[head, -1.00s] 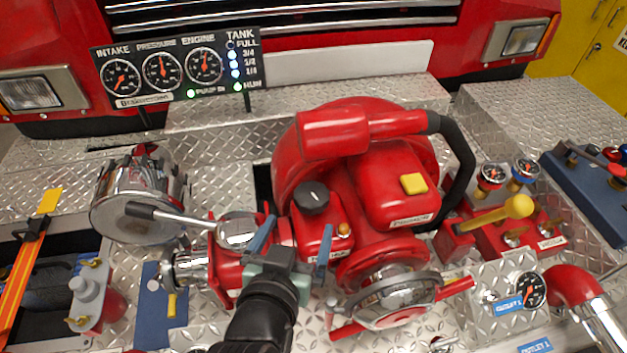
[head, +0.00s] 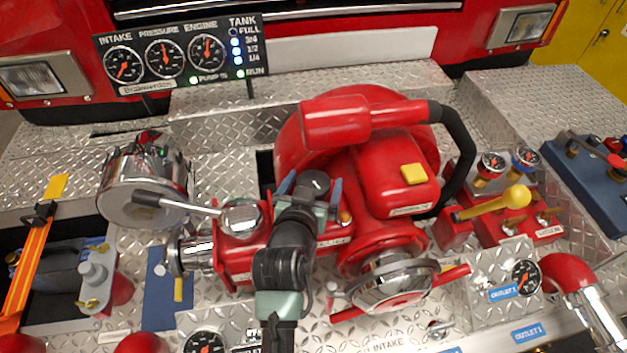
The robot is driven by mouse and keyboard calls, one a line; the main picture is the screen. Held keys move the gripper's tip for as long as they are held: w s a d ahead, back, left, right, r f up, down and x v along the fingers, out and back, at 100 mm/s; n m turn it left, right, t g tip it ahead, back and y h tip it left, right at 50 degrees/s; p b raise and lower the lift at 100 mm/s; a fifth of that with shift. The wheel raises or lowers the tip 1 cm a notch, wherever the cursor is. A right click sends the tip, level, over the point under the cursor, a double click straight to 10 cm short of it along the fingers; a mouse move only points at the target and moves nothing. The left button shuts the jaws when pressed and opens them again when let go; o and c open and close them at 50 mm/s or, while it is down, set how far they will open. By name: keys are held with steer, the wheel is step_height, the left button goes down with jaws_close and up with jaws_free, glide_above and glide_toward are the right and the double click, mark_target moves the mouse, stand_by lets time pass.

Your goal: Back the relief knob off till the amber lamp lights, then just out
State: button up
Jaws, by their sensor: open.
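The relief knob (head: 315,183) is a dark round knob with a white pointer mark, on top of a red relief valve box beside the red pump housing. My gripper (head: 311,191) is open. Its two blue fingers stand on either side of the knob, one at its left and one at its right. I cannot tell whether they touch it. The amber lamp (head: 345,217) sits on the box just right of the right finger. It looks dull orange, and I cannot tell if it is lit. My wrist hides most of the box front.
A gauge panel (head: 185,55) with green lamps stands at the back left. A chrome lever handle (head: 180,205) lies left of my gripper. The red pump housing (head: 395,175) with a yellow block rises close on the right. A yellow-handled lever (head: 500,203) is farther right.

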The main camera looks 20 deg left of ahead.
steer(key=c, duration=1.2)
steer(key=shift+o, duration=0.2)
steer(key=shift+n+y+p, duration=0.4)
steer(key=shift+p, duration=0.45)
steer(key=shift+d+f+n+g+y+p, duration=0.1)
steer(key=shift+n+g+y+p, duration=0.3)
steer(key=shift+n+y, duration=0.25)
steer(key=shift+f+n+g+y+b, duration=0.2)
steer(key=shift+n+g+y+b, duration=0.1)
steer(key=shift+n+y+b, duration=0.25)
steer(key=shift+r+y+b, duration=0.2)
steer(key=shift+y+b, duration=0.1)
